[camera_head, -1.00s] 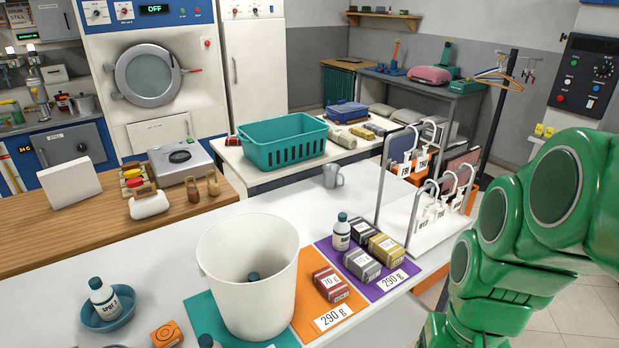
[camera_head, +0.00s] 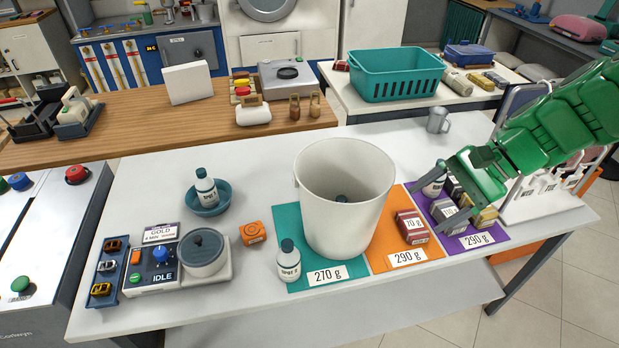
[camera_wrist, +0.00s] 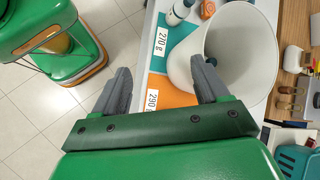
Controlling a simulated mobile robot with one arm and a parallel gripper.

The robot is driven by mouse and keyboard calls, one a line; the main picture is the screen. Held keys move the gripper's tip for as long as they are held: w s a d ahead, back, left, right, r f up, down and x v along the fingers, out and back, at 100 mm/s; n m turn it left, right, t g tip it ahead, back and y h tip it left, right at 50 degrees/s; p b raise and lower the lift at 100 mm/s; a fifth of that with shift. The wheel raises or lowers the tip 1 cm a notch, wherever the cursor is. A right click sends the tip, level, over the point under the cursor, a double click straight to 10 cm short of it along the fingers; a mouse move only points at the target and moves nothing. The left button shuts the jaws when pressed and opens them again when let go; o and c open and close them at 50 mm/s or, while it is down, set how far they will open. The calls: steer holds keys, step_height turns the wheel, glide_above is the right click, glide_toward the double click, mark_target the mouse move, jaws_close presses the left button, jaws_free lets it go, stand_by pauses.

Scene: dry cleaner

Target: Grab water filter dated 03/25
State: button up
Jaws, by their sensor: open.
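I cannot make out a water filter or a 03/25 date in either view. My gripper (camera_head: 448,182) is open and empty, over or in front of the purple mat (camera_head: 492,238) at the table's right in the head view. Its grey fingers also show spread apart in the wrist view (camera_wrist: 160,72), with the orange mat (camera_wrist: 176,98) and the white bucket (camera_wrist: 246,22) beyond them. The bucket (camera_head: 338,205) stands upright on the teal and orange mats, with a dark-capped item inside. My gripper partly hides the bottle and labelled blocks on the purple mat.
Red labelled blocks (camera_head: 411,226) lie on the orange mat. A white bottle (camera_head: 289,262) stands on the teal mat; another (camera_head: 205,188) sits in a blue bowl. A machine marked IDLE (camera_head: 152,272) stands at left. A grey mug (camera_head: 437,120) and teal basket (camera_head: 396,75) are behind.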

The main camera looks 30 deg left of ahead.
steer(key=w+a+f+m+g+y, duration=0.1)
steer(key=w+a+f+m+y, duration=0.15)
steer(key=w+a, duration=0.55)
steer(key=w+a+f+m+y, duration=0.1)
steer(key=w+a+y, duration=0.3)
steer(key=w, duration=0.6)
steer(key=w+a+f+m+g+y, duration=0.1)
steer(key=w+a+f+m+y, duration=0.1)
steer(key=w+a, duration=0.6)
steer(key=s+a+f+m, duration=0.1)
steer(key=a+f, duration=0.3)
steer(key=f, duration=0.2)
steer(key=s+a+f+m+g, duration=0.1)
steer(key=a+f, duration=0.3)
steer(key=f, duration=0.2)
steer(key=s+a+f+m+y, duration=0.1)
steer(key=a+f, duration=0.4)
steer(key=f, duration=0.2)
steer(key=shift+m+g, duration=0.25)
steer(key=shift+g, duration=0.15)
steer(key=shift+s+a+f, duration=0.25)
steer(key=shift+s+a, duration=0.05)
steer(key=shift+s, duration=0.05)
steer(key=shift+x, duration=1.1)
steer(key=shift+f+x, duration=0.25)
steer(key=shift+x, duration=1.05)
steer(key=shift+f+x, duration=0.25)
steer(key=shift+x, duration=1.05)
steer(key=c, duration=1.1)
